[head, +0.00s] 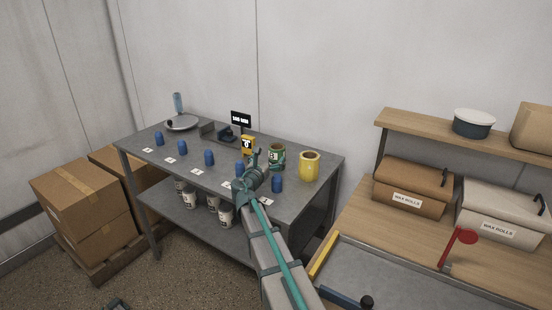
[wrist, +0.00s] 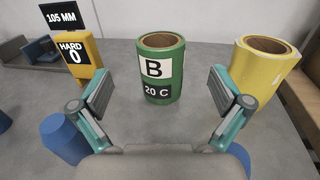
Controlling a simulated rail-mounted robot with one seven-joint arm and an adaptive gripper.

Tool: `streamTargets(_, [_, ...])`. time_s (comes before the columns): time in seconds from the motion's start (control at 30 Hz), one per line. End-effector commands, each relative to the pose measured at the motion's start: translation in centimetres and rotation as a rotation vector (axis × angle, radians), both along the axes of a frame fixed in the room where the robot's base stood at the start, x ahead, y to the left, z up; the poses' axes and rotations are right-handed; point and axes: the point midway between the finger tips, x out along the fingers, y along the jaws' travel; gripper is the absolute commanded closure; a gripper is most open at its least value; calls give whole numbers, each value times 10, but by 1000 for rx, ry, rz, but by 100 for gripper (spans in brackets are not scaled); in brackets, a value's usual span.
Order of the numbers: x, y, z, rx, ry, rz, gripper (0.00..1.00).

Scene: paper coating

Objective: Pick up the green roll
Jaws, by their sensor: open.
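The green roll (wrist: 162,68) stands upright on the grey table, with a label reading "B" and "20 C". In the head view the green roll (head: 277,157) stands near the table's right part, partly hidden by my arm. My gripper (wrist: 163,90) is open and empty, its two fingers spread to the left and right of the roll in the wrist view. The roll lies ahead of the gap between the fingers, and I see no contact. In the head view my gripper (head: 257,165) is over the table just in front of the roll.
A yellow roll (wrist: 262,72) stands close to the right of the green roll. A yellow block (wrist: 80,55) marked "HARD 0" stands to its left, by a black "105 MM" sign (wrist: 63,17). Several blue pieces (head: 209,158) stand along the table (head: 180,146).

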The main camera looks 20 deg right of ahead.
Motion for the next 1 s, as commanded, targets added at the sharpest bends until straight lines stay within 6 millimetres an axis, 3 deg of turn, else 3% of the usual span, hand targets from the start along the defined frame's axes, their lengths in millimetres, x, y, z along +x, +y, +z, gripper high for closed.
streamTargets(0.13, [19, -16, 1, 1, 1, -1, 0])
streamTargets(0.43, [33, -31, 0, 1, 1, 0, 0])
streamTargets(0.7, [58, -57, 0, 1, 1, 0, 0])
streamTargets(1.0, [61, -62, -2, 2, 1, 2, 0])
